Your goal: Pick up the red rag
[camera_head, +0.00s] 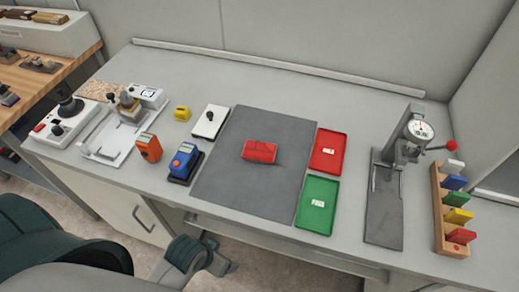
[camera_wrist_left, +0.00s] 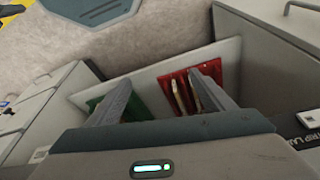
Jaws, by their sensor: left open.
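The red rag (camera_head: 260,151), a small folded rectangle, lies on the dark grey mat (camera_head: 230,190) in the middle of the bench. In the left wrist view my left gripper (camera_wrist_left: 158,78) has its two fingers spread apart, with nothing between them. In the head view the end of my left arm is low, in front of the bench's front edge, below and left of the rag and well apart from it. The rag is not visible in the left wrist view. My right gripper is in neither view.
Right of the mat lie a red tray (camera_head: 328,151) and a green tray (camera_head: 317,205). A dial gauge stand (camera_head: 385,200) and colour-block rack (camera_head: 440,215) stand farther right. An orange device (camera_head: 148,148) and a blue device (camera_head: 184,160) stand left. Mat space around the rag is clear.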

